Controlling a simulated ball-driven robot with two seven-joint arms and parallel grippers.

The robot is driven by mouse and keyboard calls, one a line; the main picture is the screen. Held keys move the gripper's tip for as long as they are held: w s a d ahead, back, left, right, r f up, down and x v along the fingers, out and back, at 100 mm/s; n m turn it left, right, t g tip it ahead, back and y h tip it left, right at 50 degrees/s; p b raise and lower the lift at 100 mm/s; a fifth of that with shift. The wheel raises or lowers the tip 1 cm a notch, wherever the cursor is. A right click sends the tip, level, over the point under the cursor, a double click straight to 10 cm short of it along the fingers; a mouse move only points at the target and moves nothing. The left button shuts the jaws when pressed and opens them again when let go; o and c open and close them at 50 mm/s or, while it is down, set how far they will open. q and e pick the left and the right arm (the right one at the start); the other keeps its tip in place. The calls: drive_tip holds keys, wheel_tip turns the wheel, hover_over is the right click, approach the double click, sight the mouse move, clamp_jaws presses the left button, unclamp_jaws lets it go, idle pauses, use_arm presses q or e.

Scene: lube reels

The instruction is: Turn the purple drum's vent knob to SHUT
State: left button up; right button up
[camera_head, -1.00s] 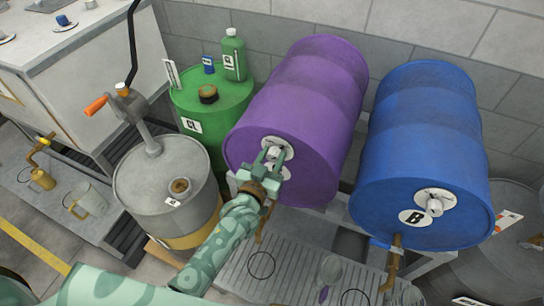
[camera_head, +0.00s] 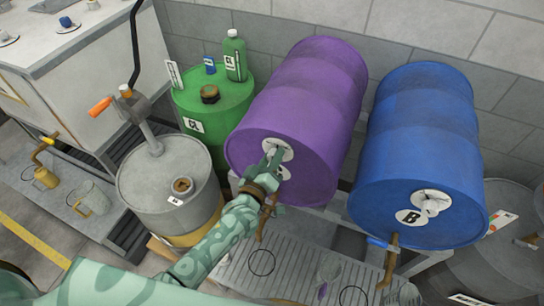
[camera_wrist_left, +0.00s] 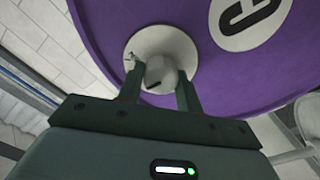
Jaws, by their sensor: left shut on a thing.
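The purple drum (camera_head: 300,105) lies on its side on a rack, its round end facing me. A white vent plate (camera_head: 284,148) sits on the upper part of that end. In the left wrist view the pale vent knob (camera_wrist_left: 160,75) is at the plate's middle. My left gripper (camera_head: 272,160) is at the plate, and its two fingers (camera_wrist_left: 160,90) stand on either side of the knob, shut on it. A white label with a dark letter (camera_wrist_left: 250,18) is beside the plate on the purple drum (camera_wrist_left: 110,30). The plate's markings are too small to read. My right gripper is not in view.
A blue drum (camera_head: 420,130) with its own white vent plate (camera_head: 431,203) lies to the right. A green drum (camera_head: 228,100) with bottles on top and a grey drum (camera_head: 150,185) with a crank pump stand to the left. A ribbed drip tray (camera_head: 300,265) lies below.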

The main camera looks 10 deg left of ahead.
use_arm(q)
drive_tip(key=n, duration=0.4)
drive_tip(key=shift+f+n, duration=0.1)
drive_tip(key=shift+n, duration=0.3)
drive_tip(key=shift+a+n, duration=0.1)
drive_tip(key=shift+n, duration=2.1)
drive_tip(key=shift+b, duration=0.3)
drive_tip(key=shift+f, duration=0.1)
drive_tip(key=o, duration=1)
drive_tip(key=s+a, duration=0.3)
drive_tip(key=s, duration=1.3)
